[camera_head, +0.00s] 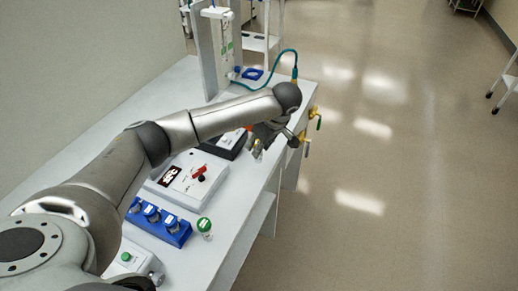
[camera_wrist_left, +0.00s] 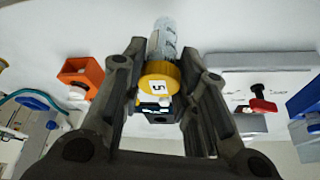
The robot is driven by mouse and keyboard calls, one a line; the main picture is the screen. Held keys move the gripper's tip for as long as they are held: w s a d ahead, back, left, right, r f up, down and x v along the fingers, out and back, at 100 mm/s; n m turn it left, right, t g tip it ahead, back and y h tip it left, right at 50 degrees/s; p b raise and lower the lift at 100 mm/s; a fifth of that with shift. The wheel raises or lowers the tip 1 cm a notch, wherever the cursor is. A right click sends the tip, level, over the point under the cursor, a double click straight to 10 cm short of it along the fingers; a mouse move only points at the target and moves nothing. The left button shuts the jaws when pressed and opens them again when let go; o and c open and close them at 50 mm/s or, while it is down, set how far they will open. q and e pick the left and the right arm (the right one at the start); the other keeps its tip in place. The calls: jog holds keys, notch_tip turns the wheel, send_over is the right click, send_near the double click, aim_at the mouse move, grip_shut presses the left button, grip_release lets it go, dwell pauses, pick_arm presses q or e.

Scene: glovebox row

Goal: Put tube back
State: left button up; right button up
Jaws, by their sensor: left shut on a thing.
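My left gripper (camera_head: 262,143) is above the right edge of the white bench. In the left wrist view its fingers (camera_wrist_left: 162,85) are shut on a tube with a yellow cap (camera_wrist_left: 158,78) and a clear body (camera_wrist_left: 163,42). The cap carries a white label with a dark mark, perhaps a 5. The held tube is hard to make out in the head view. A blue rack (camera_head: 160,222) with several round positions lies on the bench, and its edge shows in the left wrist view (camera_wrist_left: 304,128). A green-capped tube (camera_head: 205,227) stands beside the rack. My right gripper is not in view.
A white box with a red lever (camera_head: 196,182) and a dark device (camera_head: 228,144) stand on the bench. An orange block (camera_wrist_left: 84,74) shows in the wrist view. A white upright stand (camera_head: 215,50) is at the back.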

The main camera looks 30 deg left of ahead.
pick_arm(q)
notch_tip(320, 180, down, 2)
jog(key=shift+f+p, duration=0.1)
jog(key=shift+p, duration=0.55)
jog(key=shift+f, duration=0.3)
jog(key=shift+f, duration=0.1)
jog(key=shift+f, duration=0.15)
jog(key=o, duration=1)
jog(key=shift+c, duration=0.2)
